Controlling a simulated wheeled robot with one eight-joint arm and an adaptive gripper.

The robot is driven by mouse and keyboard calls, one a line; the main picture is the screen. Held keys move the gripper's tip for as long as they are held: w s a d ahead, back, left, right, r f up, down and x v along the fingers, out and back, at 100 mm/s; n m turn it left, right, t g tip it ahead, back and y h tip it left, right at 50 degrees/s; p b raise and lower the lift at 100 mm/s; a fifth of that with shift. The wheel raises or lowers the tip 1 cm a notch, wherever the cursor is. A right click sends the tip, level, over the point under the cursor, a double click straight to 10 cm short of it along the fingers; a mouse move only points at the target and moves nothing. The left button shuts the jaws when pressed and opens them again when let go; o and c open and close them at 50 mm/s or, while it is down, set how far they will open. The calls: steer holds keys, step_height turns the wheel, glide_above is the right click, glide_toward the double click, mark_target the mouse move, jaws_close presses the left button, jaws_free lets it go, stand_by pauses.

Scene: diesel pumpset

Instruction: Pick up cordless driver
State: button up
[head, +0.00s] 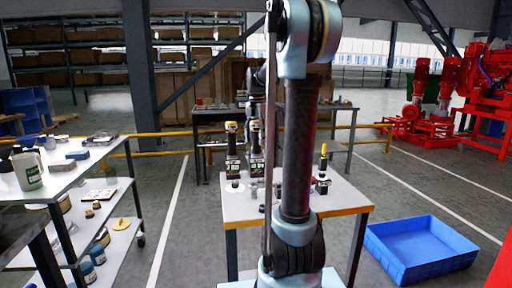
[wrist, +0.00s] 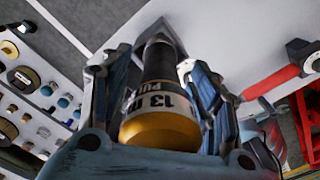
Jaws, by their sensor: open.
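My gripper (wrist: 160,75) is open in the wrist view, with one finger on each side of a black cylindrical tool (wrist: 160,95). The tool has a yellow end towards the camera and a white band with partly readable lettering, "13" and "PU". It points away from the camera; I cannot tell whether the fingers touch it, or whether it is the cordless driver.
The white table (head: 350,197) has an orange-yellow edge. A red-and-black tool (wrist: 280,75) lies at the right in the wrist view. A loaded shelf cart (head: 100,155) stands left, a blue crate (head: 420,247) on the floor right. Red pump machinery (head: 485,90) stands behind.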

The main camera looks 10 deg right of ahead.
jaws_close()
steer(key=shift+r, duration=0.1)
stand_by(0.3)
step_height(320, 180, up, 18)
stand_by(0.6)
steer(key=c, duration=0.8)
jaws_free()
steer(key=shift+c, duration=0.2)
jaws_close()
steer(key=shift+s, duration=0.1)
